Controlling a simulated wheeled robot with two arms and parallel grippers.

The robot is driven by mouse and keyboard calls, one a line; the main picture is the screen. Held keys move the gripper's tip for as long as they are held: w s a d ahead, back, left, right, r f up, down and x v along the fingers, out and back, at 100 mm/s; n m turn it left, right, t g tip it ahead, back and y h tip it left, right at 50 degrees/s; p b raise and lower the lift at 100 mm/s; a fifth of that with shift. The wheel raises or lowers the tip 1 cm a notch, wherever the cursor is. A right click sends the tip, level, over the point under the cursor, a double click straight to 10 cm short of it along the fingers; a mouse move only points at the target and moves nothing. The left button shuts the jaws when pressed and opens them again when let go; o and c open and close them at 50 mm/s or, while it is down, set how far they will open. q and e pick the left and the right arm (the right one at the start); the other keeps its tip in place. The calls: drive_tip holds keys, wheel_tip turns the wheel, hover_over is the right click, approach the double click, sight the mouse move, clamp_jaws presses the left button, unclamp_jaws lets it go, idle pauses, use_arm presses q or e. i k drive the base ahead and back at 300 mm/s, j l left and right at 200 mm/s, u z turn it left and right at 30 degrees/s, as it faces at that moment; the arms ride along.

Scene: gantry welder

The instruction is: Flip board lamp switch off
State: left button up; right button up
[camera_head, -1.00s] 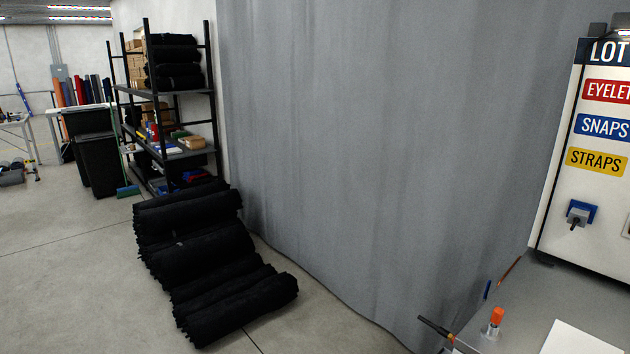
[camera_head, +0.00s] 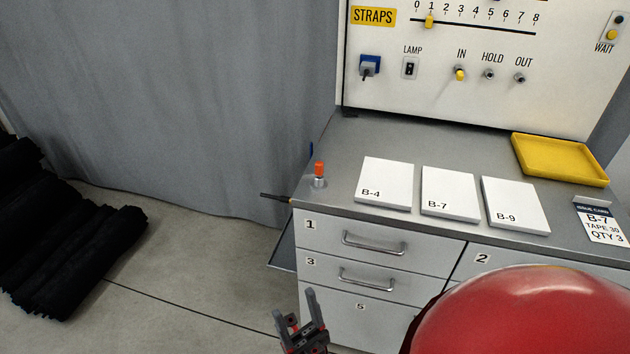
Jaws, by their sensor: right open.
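The lamp switch (camera_head: 409,68) is a small black rocker on a pale plate under the word LAMP. It is on the white upright board (camera_head: 450,96) behind the counter. I cannot tell which way the rocker is tipped. My right gripper (camera_head: 301,316) is at the bottom edge of the view, in front of the drawers. It is open, with nothing seen between its fingers, and well below and apart from the switch. My left gripper is not in view.
The counter (camera_head: 336,140) holds an orange-capped item (camera_head: 319,172), white cards (camera_head: 386,181) and a yellow tray (camera_head: 562,158). A blue socket with a plug (camera_head: 369,66) sits left of the switch. IN, HOLD and OUT knobs (camera_head: 489,74) sit right. A grey curtain (camera_head: 180,90) hangs at left.

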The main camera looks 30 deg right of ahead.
sight(411, 66)
drive_tip(key=z, duration=1.6)
